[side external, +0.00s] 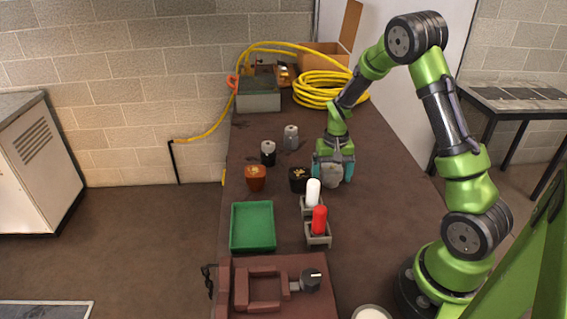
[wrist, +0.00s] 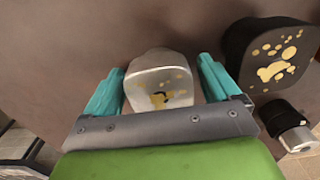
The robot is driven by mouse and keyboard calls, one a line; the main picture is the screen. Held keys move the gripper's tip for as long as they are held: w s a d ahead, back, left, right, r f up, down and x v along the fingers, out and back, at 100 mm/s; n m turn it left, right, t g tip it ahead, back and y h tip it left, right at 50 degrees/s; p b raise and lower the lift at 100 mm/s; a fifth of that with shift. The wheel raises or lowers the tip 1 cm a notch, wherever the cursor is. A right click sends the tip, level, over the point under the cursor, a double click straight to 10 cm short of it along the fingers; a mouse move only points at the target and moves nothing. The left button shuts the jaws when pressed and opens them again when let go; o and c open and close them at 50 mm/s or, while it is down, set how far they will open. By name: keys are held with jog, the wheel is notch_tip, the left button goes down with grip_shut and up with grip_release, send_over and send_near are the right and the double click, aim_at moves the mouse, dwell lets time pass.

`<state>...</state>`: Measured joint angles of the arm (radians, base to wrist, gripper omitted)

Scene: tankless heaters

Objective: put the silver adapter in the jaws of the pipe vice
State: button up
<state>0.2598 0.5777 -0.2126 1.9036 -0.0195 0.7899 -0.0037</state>
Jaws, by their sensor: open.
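The silver adapter (wrist: 158,82) stands between the two teal fingers of my gripper (wrist: 161,66) in the wrist view, with gold-coloured spots on its top. My gripper is open, with a finger on each side of it; a narrow gap shows at the right finger, and contact on the left is unclear. In the side view my gripper (side external: 333,180) is low over the table around the adapter (side external: 330,179), which is partly hidden by the fingers. The brown pipe vice (side external: 262,288) is at the near end of the table, with a dark knob at its right.
A black adapter (side external: 298,179) stands close left of my gripper, and a copper-coloured one (side external: 255,178) further left. White (side external: 313,192) and red (side external: 319,219) cylinders in grey holders and a green tray (side external: 253,205) lie between gripper and vice. The right tabletop is clear.

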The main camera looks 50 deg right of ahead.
aim_at(332, 168)
notch_tip(332, 168, up, 11)
jog(key=shift+f, duration=0.15)
jog(key=s+a+r+n+t, duration=0.1)
jog(key=s+a+r+t, duration=0.1)
jog(key=s+a+r, duration=0.2)
jog(key=s+a+r+n+t+y, duration=0.1)
jog(key=s+a+r, duration=0.3)
jog(key=a, duration=0.5)
jog(key=s+a+r+n+t+y, duration=0.1)
jog(key=s+a+r+n+t, duration=0.1)
jog(key=s+a+r+t, duration=0.2)
jog(key=a+r, duration=0.1)
jog(key=a, duration=0.1)
jog(key=shift+s+a+n, duration=0.15)
jog(key=shift+a+n, duration=0.15)
jog(key=shift+n, duration=0.1)
jog(key=shift+s+a, duration=0.3)
jog(key=shift+s, duration=0.15)
jog(key=shift+d, duration=0.1)
